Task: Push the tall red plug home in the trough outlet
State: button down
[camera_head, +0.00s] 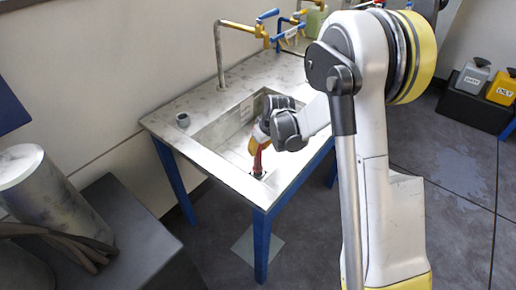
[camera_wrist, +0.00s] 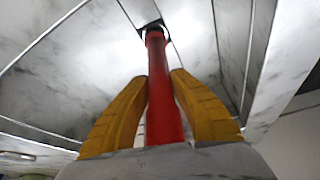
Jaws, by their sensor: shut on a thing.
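The tall red plug (camera_head: 257,164) stands at the near end of the trough (camera_head: 222,153), roughly upright. My gripper (camera_head: 259,146) is shut on it from above. In the wrist view, the yellow fingers of my gripper (camera_wrist: 160,80) press on both sides of the red plug (camera_wrist: 157,75). The plug's far end meets the dark outlet (camera_wrist: 152,26) in the pale trough floor. I cannot tell how deep it sits. In the head view, my gripper and wrist hide the upper part of the plug.
The trough is sunk in a metal table (camera_head: 180,106) with blue legs. A small grey cup-like piece (camera_head: 183,120) stands on its left rim. A bent pipe spout (camera_head: 219,60) and blue-and-yellow fittings (camera_head: 281,35) are at the back. The trough's left part is clear.

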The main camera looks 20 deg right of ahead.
jog(key=shift+f+b, duration=0.7)
jog(key=shift+f, duration=0.25)
jog(key=c, duration=1.1)
grip_release()
jog(key=shift+c, duration=0.2)
jog(key=v, duration=1.2)
jog(key=s+a+r+m+t, duration=0.1)
jog(key=s+r+m, duration=0.1)
jog(key=s+r, duration=0.8)
jog(key=s+m+t+h, duration=0.1)
jog(key=s+m+t, duration=0.1)
jog(key=s, duration=1.3)
jog(key=shift+s+a+f+h, duration=0.25)
jog(key=shift+a+f+h, duration=0.05)
jog(key=shift+f, duration=0.05)
